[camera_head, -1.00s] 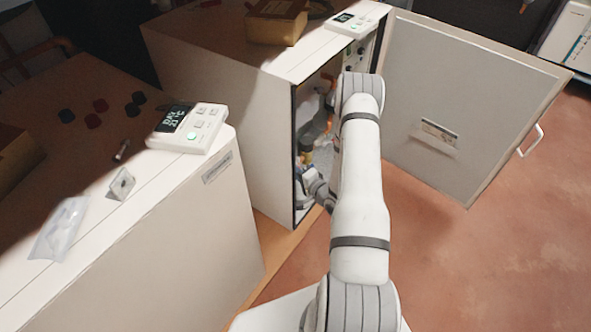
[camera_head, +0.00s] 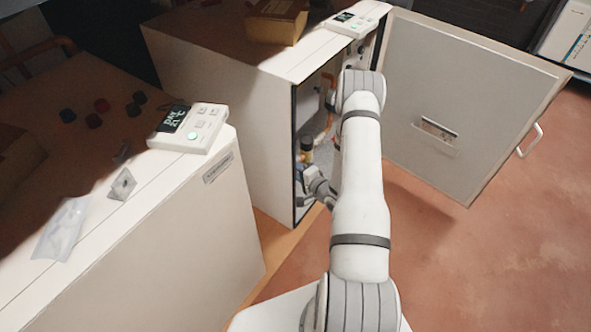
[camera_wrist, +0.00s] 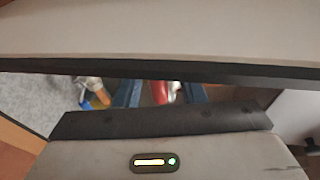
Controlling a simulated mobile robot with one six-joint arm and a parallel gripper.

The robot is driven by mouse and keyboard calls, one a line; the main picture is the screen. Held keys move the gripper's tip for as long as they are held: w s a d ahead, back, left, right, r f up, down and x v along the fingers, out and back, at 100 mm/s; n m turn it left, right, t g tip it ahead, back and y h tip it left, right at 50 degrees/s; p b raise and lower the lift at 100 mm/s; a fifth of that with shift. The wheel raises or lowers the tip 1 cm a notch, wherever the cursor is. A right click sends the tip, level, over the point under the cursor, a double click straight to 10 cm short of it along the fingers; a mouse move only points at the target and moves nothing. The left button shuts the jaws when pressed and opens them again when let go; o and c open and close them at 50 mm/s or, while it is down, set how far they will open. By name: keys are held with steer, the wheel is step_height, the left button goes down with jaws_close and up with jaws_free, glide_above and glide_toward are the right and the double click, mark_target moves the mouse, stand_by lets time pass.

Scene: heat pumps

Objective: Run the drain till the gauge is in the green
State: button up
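The open heat pump cabinet (camera_head: 268,130) stands beyond my arm, with copper pipes (camera_head: 329,118) and a black-and-yellow fitting (camera_head: 307,146) inside. My gripper is at the lower part of its opening, mostly hidden by my arm in the head view. In the wrist view the two dark blue fingers of my gripper (camera_wrist: 162,94) stand apart. A red part (camera_wrist: 163,91), possibly a valve handle, shows between them, with visible gaps on both sides. A blue-and-orange part (camera_wrist: 95,98) lies left of the fingers. I cannot make out a gauge or its needle.
The cabinet door (camera_head: 470,105) is swung open to the right. A closer white unit (camera_head: 190,215) carries a control panel (camera_head: 188,128), a plastic bag (camera_head: 62,230) and small loose parts. A box (camera_head: 276,22) sits on the open cabinet. The floor at right is clear.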

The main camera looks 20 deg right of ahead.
steer(key=shift+s, duration=0.1)
steer(key=p+v, duration=0.2)
steer(key=v, duration=0.5)
steer(key=shift+s, duration=0.3)
steer(key=shift+d+r, duration=0.1)
stand_by(1.3)
